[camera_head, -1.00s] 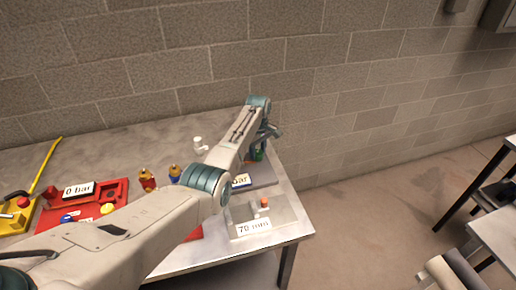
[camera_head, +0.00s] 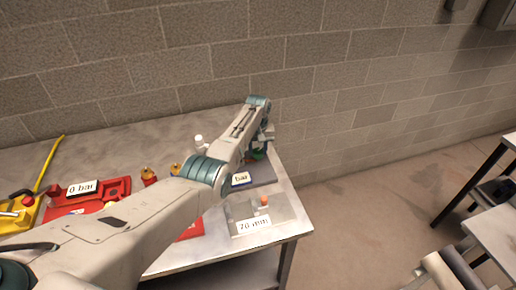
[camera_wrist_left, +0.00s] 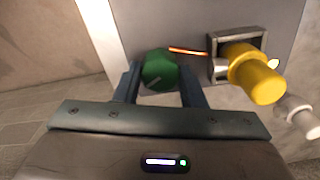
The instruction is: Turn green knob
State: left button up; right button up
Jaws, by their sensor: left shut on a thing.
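The green knob (camera_wrist_left: 159,70) shows in the left wrist view, on a grey panel. It also shows in the head view (camera_head: 259,154), partly hidden by my left gripper. My left gripper (camera_wrist_left: 160,78) has one finger on each side of the knob and is shut on it. In the head view my left gripper (camera_head: 262,143) is at the far right end of the table, over the grey plate (camera_head: 262,174).
A yellow fitting (camera_wrist_left: 256,75) and a white cap (camera_wrist_left: 297,116) stand right of the knob in the wrist view. A plate with an orange knob (camera_head: 264,200) and a red unit marked 0 bar (camera_head: 118,188) sit on the table. A block wall (camera_head: 230,50) rises behind.

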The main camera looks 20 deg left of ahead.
aim_at(258, 151)
pick_arm(q)
jog(key=shift+w+r, duration=0.1)
jog(key=shift+r, duration=0.05)
dwell(0.3)
jog(key=o, duration=1)
notch_tip(258, 151, up, 11)
jog(key=b, duration=0.2)
jog(key=shift+b, duration=0.35)
jog(key=shift+f, duration=0.2)
